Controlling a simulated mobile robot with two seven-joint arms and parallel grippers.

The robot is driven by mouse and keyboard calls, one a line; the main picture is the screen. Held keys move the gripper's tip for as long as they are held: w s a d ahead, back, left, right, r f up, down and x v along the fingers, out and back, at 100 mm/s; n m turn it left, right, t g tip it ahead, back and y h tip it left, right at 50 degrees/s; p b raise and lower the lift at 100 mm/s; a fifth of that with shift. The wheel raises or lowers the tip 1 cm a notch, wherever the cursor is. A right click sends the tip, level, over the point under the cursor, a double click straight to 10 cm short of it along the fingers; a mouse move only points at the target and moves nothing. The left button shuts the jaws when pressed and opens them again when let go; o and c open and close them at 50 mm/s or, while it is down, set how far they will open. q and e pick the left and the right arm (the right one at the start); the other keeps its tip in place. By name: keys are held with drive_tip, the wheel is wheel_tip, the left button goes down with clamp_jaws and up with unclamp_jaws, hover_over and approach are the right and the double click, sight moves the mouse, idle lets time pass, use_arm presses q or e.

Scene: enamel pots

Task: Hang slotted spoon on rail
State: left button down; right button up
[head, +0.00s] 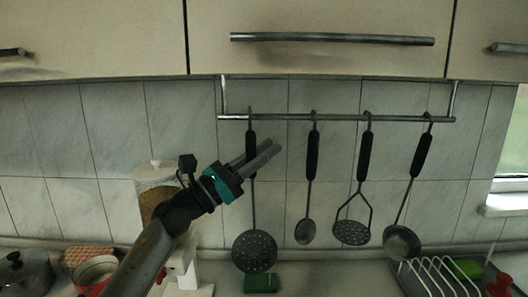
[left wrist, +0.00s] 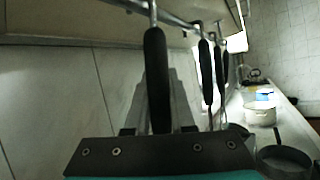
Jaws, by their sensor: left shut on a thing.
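The slotted spoon (head: 254,252) hangs upright at the left end of the rail (head: 340,119), with a round perforated head, thin shaft and black handle. Its top reaches the rail; the head view does not clearly show whether the hook is over the bar. My left gripper (head: 273,147) is shut on the lower part of the handle, its fingers pointing up and right. In the left wrist view, the black handle (left wrist: 157,75) stands between the fingers, with its metal top at the rail (left wrist: 178,18). My right gripper is not in view.
A spoon (head: 304,232), a masher (head: 352,232) and a ladle (head: 402,243) hang to the right on the rail. Cupboards (head: 320,65) sit just above. A lidded jar (head: 155,190) stands behind my left arm. A green sponge (head: 261,283) and dish rack (head: 435,276) are below.

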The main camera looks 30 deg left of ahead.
use_arm(q)
drive_tip(key=c, duration=0.7)
unclamp_jaws()
drive_tip(key=shift+s+f, duration=0.1)
drive_tip(key=b+v, duration=0.5)
drive_tip(key=v, duration=1)
